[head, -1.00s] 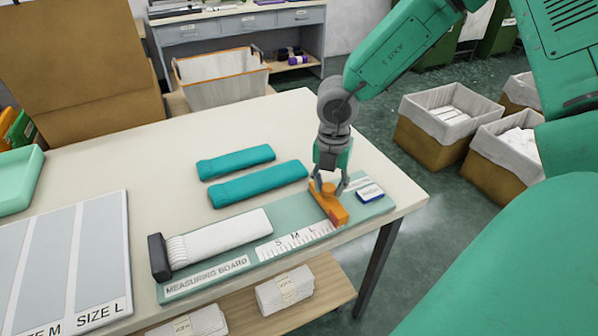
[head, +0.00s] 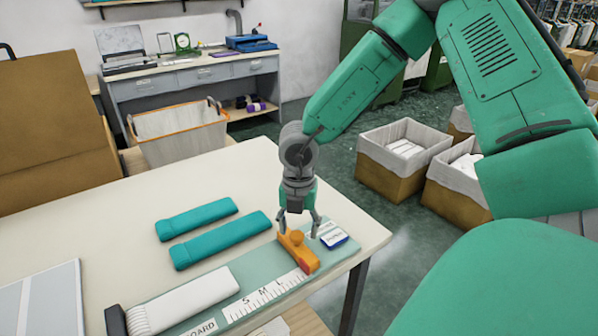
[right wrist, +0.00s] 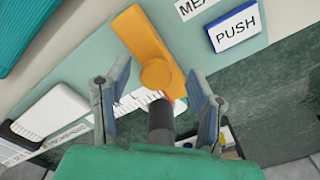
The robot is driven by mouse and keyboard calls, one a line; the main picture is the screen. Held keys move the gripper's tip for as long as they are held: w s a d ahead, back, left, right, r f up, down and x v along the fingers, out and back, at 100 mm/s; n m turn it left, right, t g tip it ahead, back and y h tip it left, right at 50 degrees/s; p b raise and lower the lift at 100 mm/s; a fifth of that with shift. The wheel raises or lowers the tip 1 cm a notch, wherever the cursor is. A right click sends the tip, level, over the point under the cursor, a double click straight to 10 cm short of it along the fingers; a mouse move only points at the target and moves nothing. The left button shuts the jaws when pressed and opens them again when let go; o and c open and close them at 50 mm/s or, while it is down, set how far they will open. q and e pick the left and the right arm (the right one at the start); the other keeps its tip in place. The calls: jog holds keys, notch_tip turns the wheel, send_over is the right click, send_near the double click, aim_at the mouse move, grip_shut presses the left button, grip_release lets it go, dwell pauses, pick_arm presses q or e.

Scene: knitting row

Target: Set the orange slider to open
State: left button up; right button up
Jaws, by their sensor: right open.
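The orange slider (head: 299,250) with its round knob sits across the green measuring board (head: 348,250), at the right end of the S M L scale (head: 262,297). In the right wrist view the slider (right wrist: 147,42) and its knob lie ahead of and between the fingers. My right gripper (head: 298,229) is open just above the slider. Its fingers (right wrist: 159,100) stand on both sides of the knob in the picture, apart from it. Whether they reach down to knob height is hard to tell. My left gripper is not in view.
A white-and-blue PUSH block (right wrist: 235,26) lies close beside the slider; it also shows in the head view (head: 333,236). A white ribbed piece (head: 185,301) lies on the board. Two teal folded pieces (head: 219,240) lie behind it. The table's right edge is near.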

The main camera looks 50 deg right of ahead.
aim_at(300, 232)
notch_tip(300, 232, up, 11)
jog(key=shift+d+f, duration=0.2)
jog(key=shift+d, duration=0.05)
jog(key=shift+a, duration=0.2)
jog(key=shift+s, duration=0.1)
